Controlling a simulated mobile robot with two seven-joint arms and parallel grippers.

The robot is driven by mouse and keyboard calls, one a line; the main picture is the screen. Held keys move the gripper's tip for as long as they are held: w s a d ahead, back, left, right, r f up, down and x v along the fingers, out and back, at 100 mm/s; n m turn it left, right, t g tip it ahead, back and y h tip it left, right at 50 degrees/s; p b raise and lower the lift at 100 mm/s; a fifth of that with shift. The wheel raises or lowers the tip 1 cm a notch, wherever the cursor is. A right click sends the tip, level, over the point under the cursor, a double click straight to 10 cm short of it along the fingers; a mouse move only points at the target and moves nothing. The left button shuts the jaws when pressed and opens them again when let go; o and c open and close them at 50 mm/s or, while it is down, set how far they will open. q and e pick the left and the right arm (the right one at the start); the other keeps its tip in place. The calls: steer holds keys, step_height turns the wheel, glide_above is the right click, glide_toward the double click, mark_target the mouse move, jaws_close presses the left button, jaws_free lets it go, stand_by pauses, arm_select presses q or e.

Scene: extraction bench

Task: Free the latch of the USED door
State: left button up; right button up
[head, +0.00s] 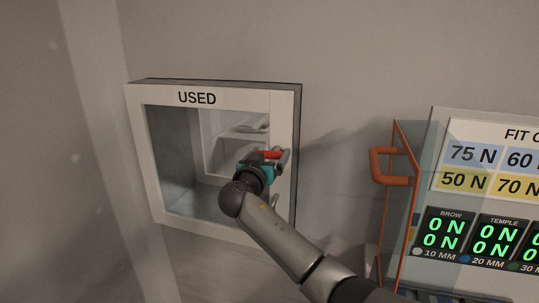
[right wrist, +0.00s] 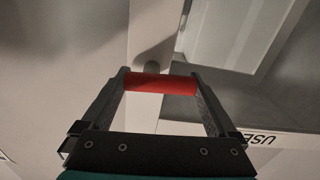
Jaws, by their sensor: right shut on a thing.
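The USED door (head: 172,97) is a pale frame around a clear window on a wall cabinet, and it looks closed. Its latch has a red grip (head: 268,155) on the right side of the frame. My right gripper (head: 276,160) is at the latch, partly hiding it. In the right wrist view the red grip (right wrist: 161,84) lies crosswise between the two dark fingers, which are shut on its ends. The upside-down USED label (right wrist: 258,138) shows at the right there. My left gripper is not in view.
Shelves (head: 222,150) show inside the cabinet. To the right stands a display panel (head: 485,230) with green digits, and an orange-framed clear guard with a handle (head: 390,181) sits before it. Bare wall (head: 345,65) lies between cabinet and panel.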

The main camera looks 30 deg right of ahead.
steer(key=n, duration=0.4)
steer(key=shift+f, duration=0.25)
steer(key=n+p, duration=0.1)
steer(key=n, duration=0.2)
steer(key=shift+f+n, duration=0.1)
steer(key=shift+n, duration=0.2)
steer(key=n+p, duration=0.1)
steer(key=n, duration=0.1)
steer(key=n+p, duration=0.1)
steer(key=n, duration=0.1)
steer(key=shift+s+d+f+n, duration=0.1)
steer(key=shift+s+d+n, duration=0.1)
steer(key=shift+n, duration=0.1)
steer(key=shift+s+d+f+n+p, duration=0.1)
steer(key=shift+n+p, duration=0.7)
steer(key=shift+n, duration=0.45)
steer(key=shift+s+f+n+p, duration=0.1)
steer(key=shift+n+p, duration=0.65)
steer(key=shift+n, duration=0.5)
steer(key=o, duration=1)
steer(key=b+v, duration=0.1)
steer(key=v, duration=1.4)
steer(key=shift+b, duration=0.3)
